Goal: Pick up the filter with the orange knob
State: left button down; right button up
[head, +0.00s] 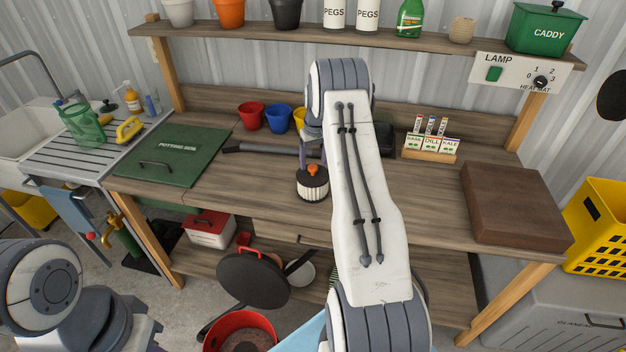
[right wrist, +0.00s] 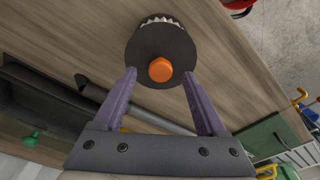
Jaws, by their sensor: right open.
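The filter (head: 312,186) is a short round canister with a pale ribbed side, a black lid and an orange knob. It stands upright on the wooden bench, left of my right forearm. My right gripper (head: 306,140) is partly hidden behind its arm, just beyond the filter. In the right wrist view, its two purple fingers (right wrist: 159,74) are apart and empty. The filter's black lid and knob (right wrist: 160,68) show just ahead of and between the fingertips, with no clear contact. My left arm shows at the lower left; its fingertips are not visible.
Red (head: 251,116), blue (head: 278,119) and yellow pots stand behind the filter, near a dark rod (head: 262,149). A seed-packet rack (head: 431,146) and brown block (head: 513,203) lie right. Bench around the filter's front is clear.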

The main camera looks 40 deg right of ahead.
jog(key=shift+w+f, duration=0.2)
jog(key=shift+f, duration=0.85)
grip_shut()
dwell(0.6)
